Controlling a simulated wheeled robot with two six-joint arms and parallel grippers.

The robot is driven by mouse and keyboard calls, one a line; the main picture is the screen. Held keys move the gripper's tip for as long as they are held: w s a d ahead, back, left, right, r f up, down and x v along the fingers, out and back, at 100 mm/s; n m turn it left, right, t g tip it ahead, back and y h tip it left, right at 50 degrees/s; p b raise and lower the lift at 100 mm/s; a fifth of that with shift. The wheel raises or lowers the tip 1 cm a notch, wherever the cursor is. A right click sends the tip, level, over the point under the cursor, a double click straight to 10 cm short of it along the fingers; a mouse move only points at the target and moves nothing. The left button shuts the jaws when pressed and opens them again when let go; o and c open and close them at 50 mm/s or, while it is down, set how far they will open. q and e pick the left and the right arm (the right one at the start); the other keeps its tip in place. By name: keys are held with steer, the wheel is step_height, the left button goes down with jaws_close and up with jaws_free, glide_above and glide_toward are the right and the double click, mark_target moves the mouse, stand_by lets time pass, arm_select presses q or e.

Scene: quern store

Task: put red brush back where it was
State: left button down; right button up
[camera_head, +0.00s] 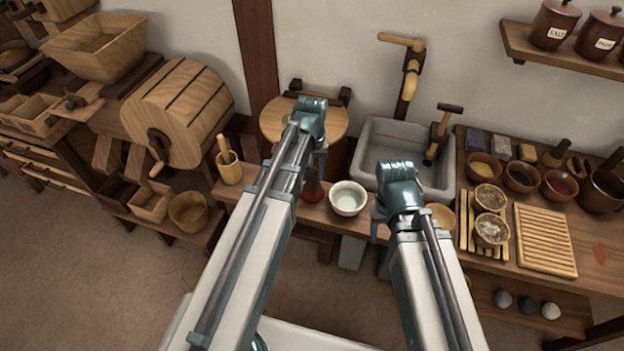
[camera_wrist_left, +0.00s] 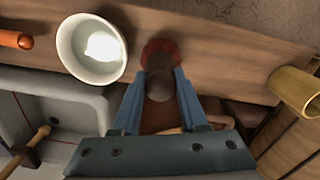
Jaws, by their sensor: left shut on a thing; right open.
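The red brush (camera_head: 313,191) is upright, its red base low at the bench's front part, left of the white bowl (camera_head: 347,198). In the left wrist view the brush (camera_wrist_left: 161,50) shows its red end and a dark brown handle between my fingers. My left gripper (camera_head: 321,172) is shut on the handle; its fingers (camera_wrist_left: 160,88) also show in the left wrist view. I cannot tell whether the base touches the bench. My right gripper (camera_head: 380,230) is open, right of the white bowl, partly hidden by its own wrist.
A yellow cup (camera_head: 229,170) with a pestle stands left on the bench. Behind are a round wooden lid (camera_head: 303,118) and a grey stone sink (camera_head: 375,140). Small bowls and a slatted board (camera_head: 545,240) fill the right. In the left wrist view an orange handle (camera_wrist_left: 15,40) lies past the bowl.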

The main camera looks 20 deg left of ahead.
arm_select(q)
steer(key=shift+f+b, duration=0.4)
steer(key=shift+f, duration=0.55)
arm_select(e)
steer(key=shift+a+f, duration=0.1)
steer(key=shift+f, duration=0.8)
arm_select(q)
steer(key=shift+f, duration=0.15)
steer(key=shift+c, duration=2.2)
jaws_free()
arm_select(e)
steer(key=shift+f, duration=0.15)
arm_select(q)
step_height(320, 180, up, 12)
steer(key=p, duration=1.2)
steer(key=shift+w+a+r, duration=0.1)
steer(key=shift+w+r, duration=0.05)
steer(key=shift+r, duration=0.1)
steer(key=s+d+m+y, duration=0.1)
steer(key=s+d+m, duration=0.5)
steer(key=s+d, duration=0.4)
steer(key=s, duration=0.4)
steer(key=shift+s+d, duration=0.25)
steer(key=shift+d, duration=0.05)
arm_select(e)
step_height(320, 180, up, 12)
